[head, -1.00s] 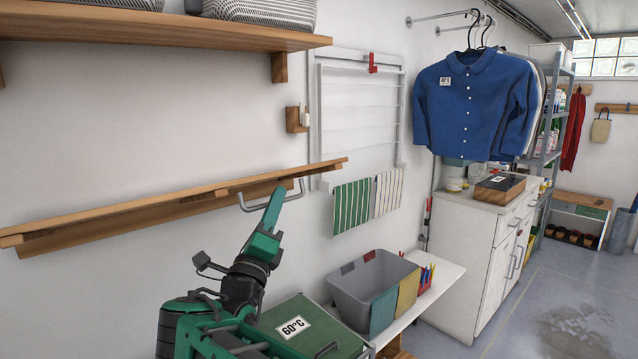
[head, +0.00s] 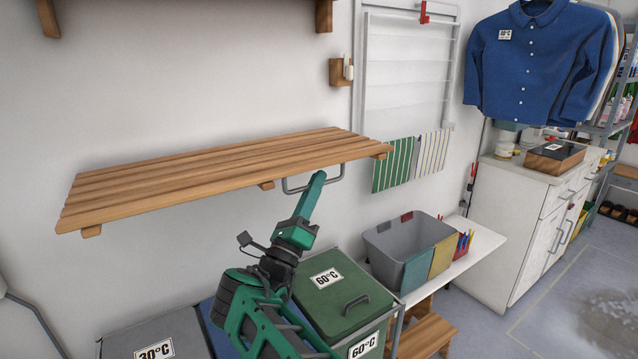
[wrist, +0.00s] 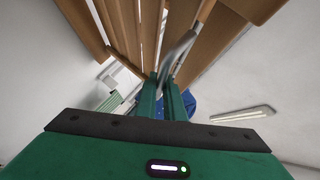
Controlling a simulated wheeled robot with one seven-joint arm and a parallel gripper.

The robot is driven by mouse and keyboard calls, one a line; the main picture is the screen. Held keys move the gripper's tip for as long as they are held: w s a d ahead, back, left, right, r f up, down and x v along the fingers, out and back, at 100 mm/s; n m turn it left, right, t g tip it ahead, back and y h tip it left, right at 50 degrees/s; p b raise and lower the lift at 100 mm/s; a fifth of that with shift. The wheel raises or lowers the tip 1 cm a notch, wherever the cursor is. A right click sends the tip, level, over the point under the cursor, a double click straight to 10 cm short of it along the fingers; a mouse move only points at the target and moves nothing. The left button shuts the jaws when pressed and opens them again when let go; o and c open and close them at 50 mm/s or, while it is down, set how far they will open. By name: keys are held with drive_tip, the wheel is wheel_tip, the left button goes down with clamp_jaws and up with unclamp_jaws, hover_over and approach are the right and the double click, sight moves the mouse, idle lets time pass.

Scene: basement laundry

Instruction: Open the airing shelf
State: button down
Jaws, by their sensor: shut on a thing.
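The airing shelf (head: 215,178) is a slatted wooden board against the wall on the left in the head view. Its slatted top faces up and it looks roughly level, standing out from the wall. A grey metal bar handle (head: 342,172) hangs below its front edge toward the right end. My gripper (head: 318,176) is shut on the handle, just under the shelf. In the wrist view, the two green fingers (wrist: 167,103) meet at the handle (wrist: 182,52), with the spaced slats (wrist: 125,30) overhead. The fingertips partly hide the gripped section of the bar.
Below are a green-lidded 60°C bin (head: 345,295), a 30°C bin (head: 150,335) and a grey tub (head: 385,240) on a white bench (head: 465,245). A wall drying rack (head: 405,70) with striped cloths and a blue shirt (head: 535,65) are to the right. Open floor lies at lower right.

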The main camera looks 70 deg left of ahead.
drive_tip(key=shift+s+f, duration=0.1)
drive_tip(key=shift+f, duration=0.25)
drive_tip(key=c, duration=2.2)
unclamp_jaws()
drive_tip(key=shift+o, duration=0.2)
drive_tip(key=shift+r, duration=0.1)
drive_tip(key=v, duration=1)
drive_tip(key=shift+s+d+f, duration=0.2)
drive_tip(key=shift+f, duration=0.05)
